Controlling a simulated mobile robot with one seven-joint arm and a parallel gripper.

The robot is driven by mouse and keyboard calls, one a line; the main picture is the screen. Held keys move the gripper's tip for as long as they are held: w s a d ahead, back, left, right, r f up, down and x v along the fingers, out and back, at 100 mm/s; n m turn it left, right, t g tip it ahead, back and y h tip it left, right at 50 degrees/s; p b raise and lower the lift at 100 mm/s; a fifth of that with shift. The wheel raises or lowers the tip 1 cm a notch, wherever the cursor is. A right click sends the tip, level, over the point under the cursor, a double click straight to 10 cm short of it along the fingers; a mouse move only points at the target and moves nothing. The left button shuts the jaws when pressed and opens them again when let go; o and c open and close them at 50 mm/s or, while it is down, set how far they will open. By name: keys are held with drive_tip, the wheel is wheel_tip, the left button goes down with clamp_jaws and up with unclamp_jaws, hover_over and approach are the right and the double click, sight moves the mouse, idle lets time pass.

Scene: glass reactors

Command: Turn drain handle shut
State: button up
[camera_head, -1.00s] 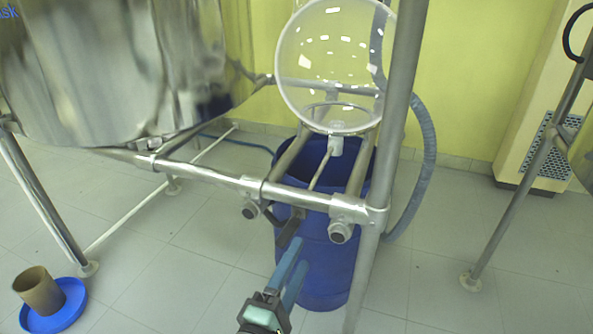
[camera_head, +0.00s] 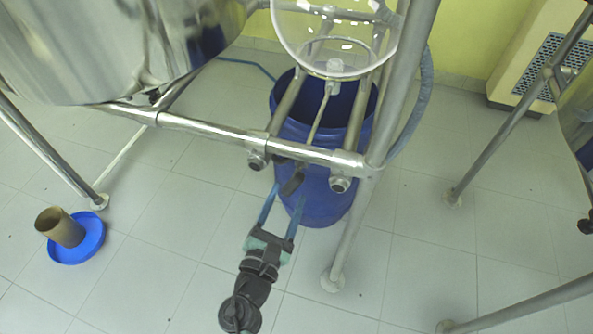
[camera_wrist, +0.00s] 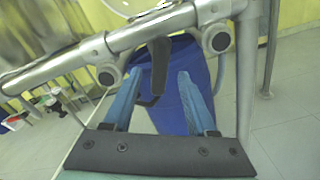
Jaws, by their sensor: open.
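The drain handle (camera_head: 292,184) is a small dark grey lever below the metal frame's front bar, under the clear glass vessel (camera_head: 338,38). In the wrist view the handle (camera_wrist: 159,62) hangs down from the bar, in line with the gap between my fingers. My gripper (camera_head: 289,193) has two blue fingers, which are apart with nothing gripped. In the wrist view, my gripper (camera_wrist: 160,80) reaches toward the handle, with one finger to each side of it in the picture. I cannot tell whether either finger touches it.
A blue drum (camera_head: 330,205) stands under the glass vessel, close behind my fingers. The metal bar (camera_head: 210,130) runs just above them, with round pipe ends beside the handle. A steel tank (camera_head: 120,50) is at left. A blue dish (camera_head: 88,240) holding a brown cup (camera_head: 58,228) lies on the floor.

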sight(296, 174)
drive_tip(key=x, duration=0.7)
drive_tip(key=shift+b, duration=0.35)
clamp_jaws()
